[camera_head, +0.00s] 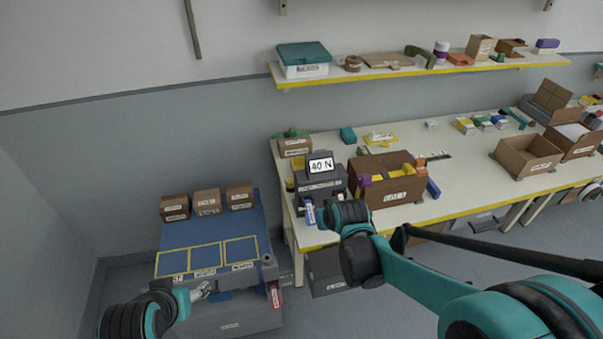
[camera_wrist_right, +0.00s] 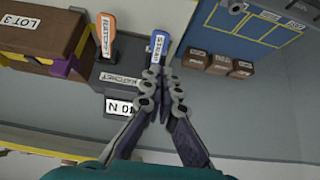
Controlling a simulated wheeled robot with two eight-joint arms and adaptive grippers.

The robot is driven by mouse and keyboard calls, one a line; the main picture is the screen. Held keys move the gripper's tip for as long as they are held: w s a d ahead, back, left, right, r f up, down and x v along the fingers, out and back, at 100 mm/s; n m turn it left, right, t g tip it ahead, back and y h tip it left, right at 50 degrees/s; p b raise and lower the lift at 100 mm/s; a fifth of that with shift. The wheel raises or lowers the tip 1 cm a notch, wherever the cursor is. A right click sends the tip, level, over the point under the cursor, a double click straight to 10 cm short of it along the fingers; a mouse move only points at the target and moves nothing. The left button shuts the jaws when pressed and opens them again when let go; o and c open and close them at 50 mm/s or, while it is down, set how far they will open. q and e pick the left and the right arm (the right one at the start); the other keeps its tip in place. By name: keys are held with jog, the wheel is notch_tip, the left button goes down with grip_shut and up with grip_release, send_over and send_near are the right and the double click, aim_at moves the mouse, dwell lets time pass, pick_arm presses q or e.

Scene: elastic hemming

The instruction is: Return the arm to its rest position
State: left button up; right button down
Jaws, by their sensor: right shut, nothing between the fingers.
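My right arm comes in from the right in the head view, its wrist in front of the bench edge by a dark grey unit (camera_head: 320,182) with a "40 N" display (camera_head: 321,165). In the right wrist view my right gripper (camera_wrist_right: 162,78) is shut and empty. Its fingertips are close to a blue labelled handle (camera_wrist_right: 157,48); I cannot tell whether they touch it. An orange handle (camera_wrist_right: 106,26) stands beside it. My left gripper (camera_head: 203,290) is low at the left, by the blue-topped table; its fingers are too small to read.
A brown bin (camera_head: 385,190) stands right of the display unit on the bench (camera_head: 455,195). The blue-topped table (camera_head: 205,232) has yellow-outlined areas and small boxes (camera_head: 207,202) at its back. A shelf (camera_head: 420,70) is above the bench. A dark box (camera_head: 328,272) sits below.

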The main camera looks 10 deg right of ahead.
jog(key=s+f+b, duration=0.3)
jog(key=s+b, duration=0.5)
jog(key=s, duration=1)
jog(key=shift+g, duration=0.3)
jog(key=shift+w, duration=0.1)
